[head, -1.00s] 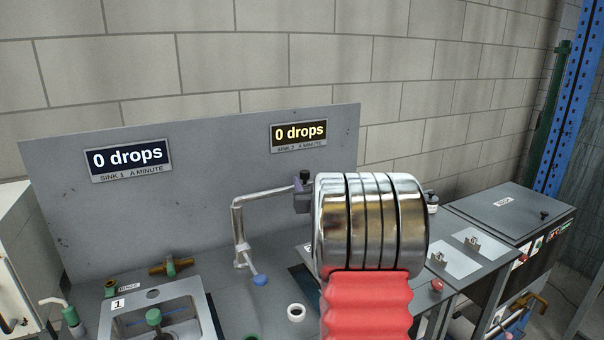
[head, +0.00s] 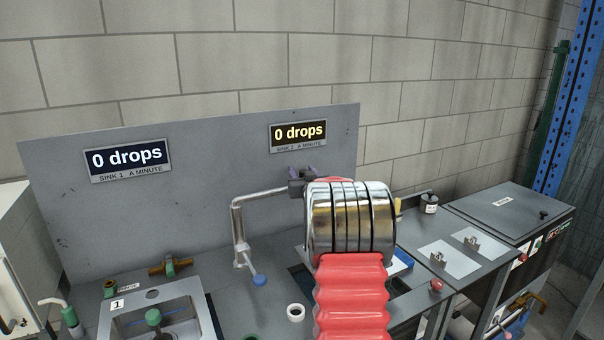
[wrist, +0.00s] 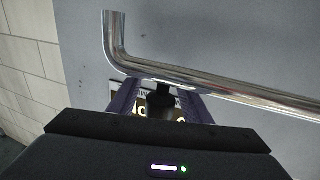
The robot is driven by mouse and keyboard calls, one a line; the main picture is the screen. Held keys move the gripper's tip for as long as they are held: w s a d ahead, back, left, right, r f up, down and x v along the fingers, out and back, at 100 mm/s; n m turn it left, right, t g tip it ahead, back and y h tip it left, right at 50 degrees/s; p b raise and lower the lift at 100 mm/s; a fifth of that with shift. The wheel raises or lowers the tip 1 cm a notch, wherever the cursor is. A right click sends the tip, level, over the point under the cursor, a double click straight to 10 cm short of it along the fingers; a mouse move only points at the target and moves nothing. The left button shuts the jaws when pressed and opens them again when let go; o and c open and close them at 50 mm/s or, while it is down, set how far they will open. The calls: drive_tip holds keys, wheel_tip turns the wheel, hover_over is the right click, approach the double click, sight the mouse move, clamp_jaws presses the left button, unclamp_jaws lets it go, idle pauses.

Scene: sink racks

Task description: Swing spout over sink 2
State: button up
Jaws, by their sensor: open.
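The chrome spout (head: 262,197) rises from the deck between the sinks and runs right, toward the sink 2 side. A lever with a blue knob (head: 260,280) is at its base. My gripper (head: 302,182) is at the spout's right end, and my wrist and red arm sleeve hide much of that area. In the wrist view the spout (wrist: 220,86) crosses just beyond the open jaws (wrist: 160,98), with its bent end at upper left. I cannot tell whether the jaws touch it. Sink 2 is mostly hidden behind my arm.
Sink 1 (head: 118,326) is at the lower left. A grey back panel (head: 220,165) carries two displays, both reading 0 drops. A white ring (head: 296,313) lies on the deck. A small bottle (head: 430,204) and plates with brackets (head: 438,254) are at right.

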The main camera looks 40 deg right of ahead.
clamp_jaws()
idle(0.4)
